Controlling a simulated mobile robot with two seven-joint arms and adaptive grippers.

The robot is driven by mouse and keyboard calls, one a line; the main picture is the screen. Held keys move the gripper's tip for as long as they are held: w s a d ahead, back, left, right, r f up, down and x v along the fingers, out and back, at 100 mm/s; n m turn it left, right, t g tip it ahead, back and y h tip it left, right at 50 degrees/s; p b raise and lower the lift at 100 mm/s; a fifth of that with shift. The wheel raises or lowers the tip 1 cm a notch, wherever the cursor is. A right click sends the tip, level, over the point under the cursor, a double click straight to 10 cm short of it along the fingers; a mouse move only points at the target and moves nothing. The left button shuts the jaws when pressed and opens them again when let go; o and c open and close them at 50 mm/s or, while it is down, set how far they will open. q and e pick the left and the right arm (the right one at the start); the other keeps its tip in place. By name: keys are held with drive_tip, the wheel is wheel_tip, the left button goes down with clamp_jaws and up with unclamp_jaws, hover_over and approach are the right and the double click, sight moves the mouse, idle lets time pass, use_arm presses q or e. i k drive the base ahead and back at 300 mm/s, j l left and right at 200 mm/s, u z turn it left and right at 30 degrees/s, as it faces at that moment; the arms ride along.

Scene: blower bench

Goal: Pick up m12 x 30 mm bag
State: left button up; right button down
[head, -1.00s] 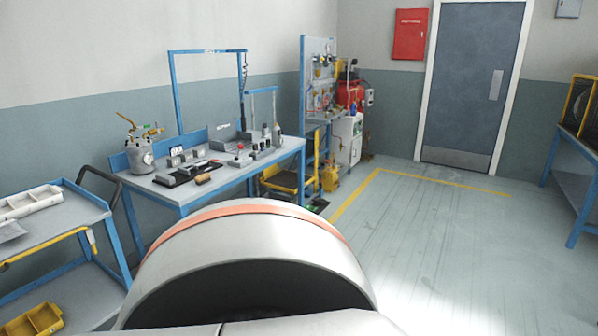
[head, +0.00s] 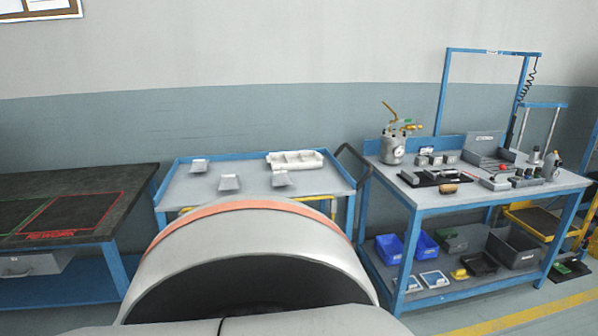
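Several small grey-white bags or packets lie on the blue-framed cart (head: 185,190) ahead. One packet (head: 199,166) is at its back left, one packet (head: 229,183) near the middle, and one packet (head: 281,179) to the right, below a white tray. Their labels cannot be read, so I cannot tell which is the m12 x 30 mm bag. Neither gripper is in view. A large rounded white part of my own body with an orange band hides the front middle of the cart.
The white divided tray (head: 295,160) sits at the cart's back right. A dark-topped bench (head: 110,180) stands left. A blue workbench (head: 440,205) with a pressure pot (head: 391,150) stands right, blue bins (head: 389,248) on its lower shelf. A black cart handle (head: 352,165) sticks out between.

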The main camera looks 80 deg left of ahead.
sight(278, 178)
drive_tip(key=j+u, duration=0.15)
drive_tip(key=u, duration=0.35)
drive_tip(key=j+u, duration=0.15)
drive_tip(key=u, duration=0.35)
drive_tip(key=i+j+u, duration=0.1)
drive_tip(key=u, duration=0.35)
drive_tip(key=i+j+u, duration=0.2)
drive_tip(key=u, duration=0.25)
drive_tip(key=i+j+u, duration=0.1)
drive_tip(key=u, duration=0.35)
drive_tip(key=i+u, duration=0.55)
drive_tip(key=i, duration=0.35)
drive_tip(key=i+l+u, duration=0.15)
drive_tip(key=i, duration=0.25)
